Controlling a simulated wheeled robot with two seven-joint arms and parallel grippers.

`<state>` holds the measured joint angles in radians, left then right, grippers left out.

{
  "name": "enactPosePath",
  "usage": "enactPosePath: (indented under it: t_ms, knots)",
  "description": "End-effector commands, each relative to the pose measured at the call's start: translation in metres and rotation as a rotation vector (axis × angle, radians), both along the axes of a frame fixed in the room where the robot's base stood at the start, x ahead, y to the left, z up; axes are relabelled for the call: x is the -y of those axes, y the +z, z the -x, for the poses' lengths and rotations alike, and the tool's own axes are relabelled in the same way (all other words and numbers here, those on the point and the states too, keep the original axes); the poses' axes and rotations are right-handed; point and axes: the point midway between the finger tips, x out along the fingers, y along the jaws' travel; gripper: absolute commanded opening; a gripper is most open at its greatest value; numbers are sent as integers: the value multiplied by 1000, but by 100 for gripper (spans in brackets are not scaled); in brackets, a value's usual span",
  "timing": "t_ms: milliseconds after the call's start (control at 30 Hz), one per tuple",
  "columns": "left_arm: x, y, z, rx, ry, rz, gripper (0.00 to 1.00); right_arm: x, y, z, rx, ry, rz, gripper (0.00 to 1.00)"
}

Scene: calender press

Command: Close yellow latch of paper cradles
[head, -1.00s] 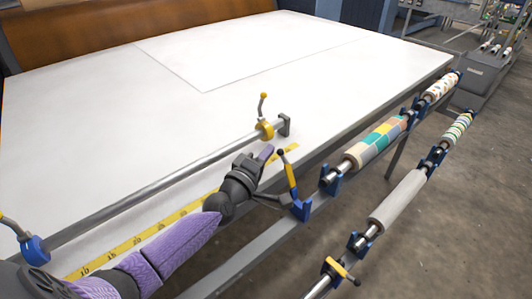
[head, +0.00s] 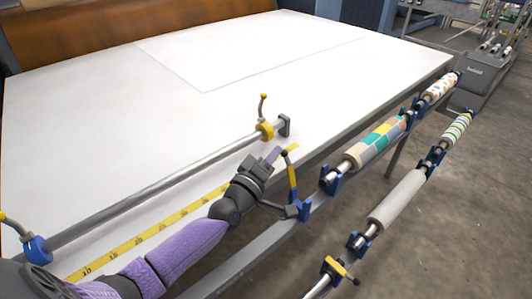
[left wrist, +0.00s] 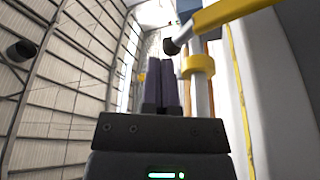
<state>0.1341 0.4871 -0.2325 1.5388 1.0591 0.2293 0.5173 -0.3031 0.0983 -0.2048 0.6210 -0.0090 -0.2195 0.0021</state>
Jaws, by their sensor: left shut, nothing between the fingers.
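A blue paper cradle (head: 304,209) at the near end of the front rail carries an upright yellow latch lever (head: 292,179) with a black knob on top. My left gripper (head: 273,154) is shut and empty, just left of the lever's upper end; I cannot tell whether it touches. In the left wrist view its purple fingers (left wrist: 161,84) are together, with a yellow lever (left wrist: 240,12) and black knob (left wrist: 172,46) to their upper right. Another yellow latch (head: 335,267) lies across the lower cradle. My right gripper is not in view.
The white table (head: 140,110) lies behind, with a metal bar (head: 160,180) and yellow collar (head: 264,131) along its front. A yellow ruler strip (head: 150,233) runs beside it. A patterned roll (head: 380,143) and a plain roll (head: 398,200) sit to the right over open floor.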

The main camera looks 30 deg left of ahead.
Motion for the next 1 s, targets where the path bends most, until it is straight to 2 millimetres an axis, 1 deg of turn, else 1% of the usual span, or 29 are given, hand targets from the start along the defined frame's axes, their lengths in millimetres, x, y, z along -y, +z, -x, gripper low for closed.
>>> enactPosePath:
  t_ms: [200,467,767,1000]
  knots:
    - [16,5,6,57,-1,-165,0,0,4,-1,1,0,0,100]
    - [40,7,14,139,-1,-400,0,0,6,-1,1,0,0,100]
    - [66,1,23,232,-1,-670,0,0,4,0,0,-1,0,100]
    - [85,-10,30,306,-1,-885,0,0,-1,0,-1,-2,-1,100]
